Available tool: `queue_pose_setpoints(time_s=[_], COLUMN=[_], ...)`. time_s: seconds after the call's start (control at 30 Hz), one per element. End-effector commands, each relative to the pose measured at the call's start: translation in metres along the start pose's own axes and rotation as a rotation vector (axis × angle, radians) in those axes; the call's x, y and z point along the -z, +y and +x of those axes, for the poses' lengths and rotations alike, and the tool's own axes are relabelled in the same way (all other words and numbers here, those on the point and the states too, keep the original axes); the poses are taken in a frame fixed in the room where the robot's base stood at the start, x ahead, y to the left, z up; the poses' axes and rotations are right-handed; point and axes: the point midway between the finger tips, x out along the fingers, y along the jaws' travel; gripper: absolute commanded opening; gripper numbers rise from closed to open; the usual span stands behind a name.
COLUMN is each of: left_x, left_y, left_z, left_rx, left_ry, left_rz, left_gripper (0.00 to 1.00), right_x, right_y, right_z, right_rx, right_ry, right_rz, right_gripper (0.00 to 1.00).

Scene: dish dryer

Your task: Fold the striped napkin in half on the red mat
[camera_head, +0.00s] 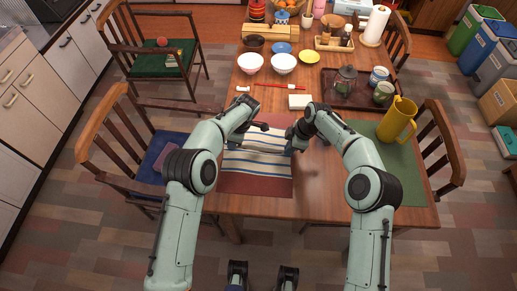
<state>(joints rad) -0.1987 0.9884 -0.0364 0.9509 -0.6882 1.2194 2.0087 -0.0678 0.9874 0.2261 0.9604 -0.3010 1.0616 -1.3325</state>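The striped napkin (257,160), white and cream with dark blue stripes, lies spread out on the table's near left part. It covers the upper part of the red mat (255,186), whose near strip shows bare below it. My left gripper (262,127) is over the napkin's far edge. My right gripper (291,148) is at the napkin's right side. Both are too small to tell whether they are open or shut, or touch the cloth. My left forearm hides the napkin's upper left part.
White bowls (250,62), a red-handled utensil (281,85) and a pale block (300,101) lie beyond the napkin. A dark tray (330,92) with a lantern (346,78) is at the right.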

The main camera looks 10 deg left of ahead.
Motion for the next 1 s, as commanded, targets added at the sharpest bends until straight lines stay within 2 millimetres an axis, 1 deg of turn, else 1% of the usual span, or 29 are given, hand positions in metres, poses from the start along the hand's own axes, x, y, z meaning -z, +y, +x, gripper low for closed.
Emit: queue_pose_setpoints(time_s=[0.37,0.53,0.67,1.0], left_x=[0.0,0.001,0.004,0.014], left_y=[-0.001,0.0,0.002,0.011], left_z=[0.001,-0.003,-0.012,-0.046], left_rx=[0.002,0.001,-0.002,-0.015], left_ry=[0.0,0.0,0.0,0.0], left_rz=[0.001,0.0,-0.001,-0.005], left_gripper=[0.0,0.0,0.0,0.0], right_x=[-0.001,0.0,0.003,0.014], right_y=[-0.001,0.0,0.002,0.011], right_z=[0.001,-0.003,-0.012,-0.046], right_rx=[0.002,0.001,-0.002,-0.015], right_ry=[-0.001,-0.002,-0.001,-0.001], right_rz=[0.0,0.0,-0.001,-0.005], right_gripper=[0.0,0.0,0.0,0.0])
